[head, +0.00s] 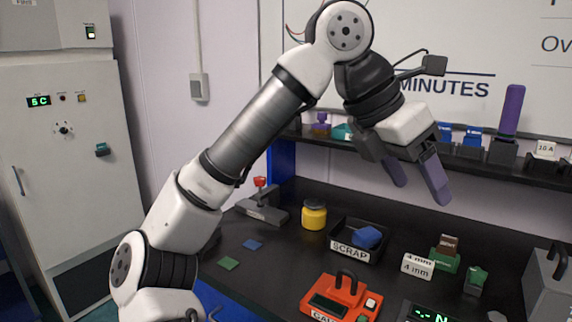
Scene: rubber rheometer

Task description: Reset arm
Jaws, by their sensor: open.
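My arm rises from the lower left and bends over at the top of the head view. My gripper (418,192) hangs above the dark bench, in front of the shelf on the right. Its two purple fingers are spread apart and point down and to the right. Nothing shows between them. The fingertips are in the air, apart from the things on the bench.
Below stand a yellow jar (314,216), a black SCRAP tray (337,258) holding a blue piece, a red device (343,303) and a 4 mm block (417,267). A shelf (480,163) with small items runs behind. A grey cabinet (70,160) stands left.

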